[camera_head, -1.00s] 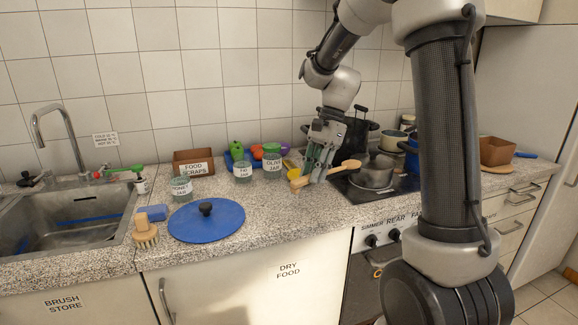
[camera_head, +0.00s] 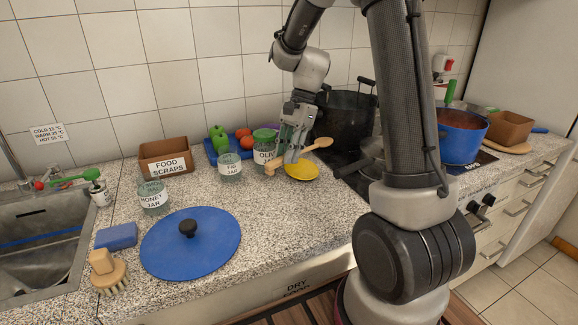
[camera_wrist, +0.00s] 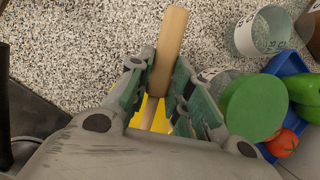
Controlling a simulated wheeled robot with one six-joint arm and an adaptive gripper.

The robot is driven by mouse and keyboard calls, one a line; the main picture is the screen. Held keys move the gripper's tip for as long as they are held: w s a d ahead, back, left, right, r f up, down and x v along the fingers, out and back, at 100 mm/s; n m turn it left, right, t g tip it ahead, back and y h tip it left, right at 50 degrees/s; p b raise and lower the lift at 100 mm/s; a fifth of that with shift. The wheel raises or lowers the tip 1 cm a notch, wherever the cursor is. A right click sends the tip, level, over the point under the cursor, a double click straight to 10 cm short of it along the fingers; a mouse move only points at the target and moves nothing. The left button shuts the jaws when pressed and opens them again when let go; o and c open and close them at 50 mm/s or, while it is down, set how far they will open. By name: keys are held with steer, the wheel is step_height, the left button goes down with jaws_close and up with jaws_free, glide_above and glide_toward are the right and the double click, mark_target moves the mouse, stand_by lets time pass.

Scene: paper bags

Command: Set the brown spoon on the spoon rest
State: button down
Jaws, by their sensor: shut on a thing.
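The brown wooden spoon (camera_head: 320,144) is between the fingers of my gripper (camera_head: 291,154), which is shut on it. In the head view its bowl end points right and its handle end sticks out to the left. The yellow spoon rest (camera_head: 303,171) is on the counter, just below and in front of the gripper. In the wrist view the spoon's handle (camera_wrist: 171,42) runs up between the green-grey fingertips, with part of the spoon rest (camera_wrist: 136,119) under it. I cannot tell the exact gap between spoon and rest.
Close behind are the olive jar (camera_head: 262,154), another labelled jar (camera_head: 230,168) and a blue tray (camera_head: 212,152) with vegetables. A large black pot (camera_head: 345,121) stands on the hob to the right. A blue lid (camera_head: 190,250) lies in front; the counter right of it is clear.

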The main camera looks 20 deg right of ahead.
steer(key=shift+f, duration=2.25)
steer(key=c, duration=1.3)
jaws_free()
steer(key=shift+f, duration=0.1)
steer(key=v, duration=1.2)
steer(key=shift+s, duration=0.15)
steer(key=s+d+r+n+t+h, duration=0.1)
steer(key=s+n, duration=0.5)
steer(key=s, duration=0.6)
steer(key=s+d+r+n+t+h, duration=0.1)
steer(key=s+r+n+t+h, duration=0.2)
steer(key=s, duration=0.9)
step_height(320, 180, up, 3)
steer(key=n+t, duration=0.2)
steer(key=n, duration=0.2)
steer(key=shift+d+f+n, duration=0.25)
steer(key=shift+d+n, duration=0.05)
